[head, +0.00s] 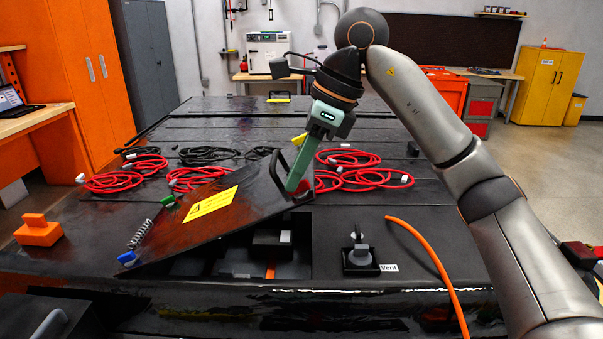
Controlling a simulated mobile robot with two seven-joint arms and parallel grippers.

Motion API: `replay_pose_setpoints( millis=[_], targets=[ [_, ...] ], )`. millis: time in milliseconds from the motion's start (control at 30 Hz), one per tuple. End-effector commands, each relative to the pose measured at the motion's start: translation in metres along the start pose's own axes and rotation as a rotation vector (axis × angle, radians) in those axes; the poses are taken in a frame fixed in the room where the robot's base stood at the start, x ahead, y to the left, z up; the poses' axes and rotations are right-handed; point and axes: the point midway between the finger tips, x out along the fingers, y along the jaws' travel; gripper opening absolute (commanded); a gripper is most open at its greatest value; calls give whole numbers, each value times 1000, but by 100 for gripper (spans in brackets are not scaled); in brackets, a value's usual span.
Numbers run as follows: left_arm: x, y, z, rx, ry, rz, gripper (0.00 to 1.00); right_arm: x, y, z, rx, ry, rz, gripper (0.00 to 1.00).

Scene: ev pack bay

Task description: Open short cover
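The short cover (181,232) is a dark panel with a yellow warning label (213,203). It stands tilted, its right side raised over an opening in the black pack. Its black handle (273,168) is at the raised right end. My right gripper (295,187) points down with its green fingers at this handle. The fingers look closed on it, though their tips partly hide the grip. Dark parts and a small orange piece (270,271) show in the opening (298,262) below. My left gripper is not in view.
Red cable coils (364,180) and black coils (208,155) lie behind the cover. A spring (140,234) and an orange block (38,231) are at left. A vent fitting (360,257) and an orange hose (436,270) are right of the opening.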

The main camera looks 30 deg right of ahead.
Motion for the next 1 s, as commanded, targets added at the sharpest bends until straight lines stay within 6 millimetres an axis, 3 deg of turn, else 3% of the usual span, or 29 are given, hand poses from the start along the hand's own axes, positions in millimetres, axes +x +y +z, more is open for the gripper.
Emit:
replay_pose_setpoints(
  millis=[33,233,633,1000],
  targets=[
    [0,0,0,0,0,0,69,1,1,0,-3,1,2,20],
    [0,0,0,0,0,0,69,1,0,-1,-1,4,1,42],
    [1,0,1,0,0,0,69,-8,0,-2,0,6,-1,42],
    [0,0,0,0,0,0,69,-62,0,-1,0,4,-5,42]
  ],
)
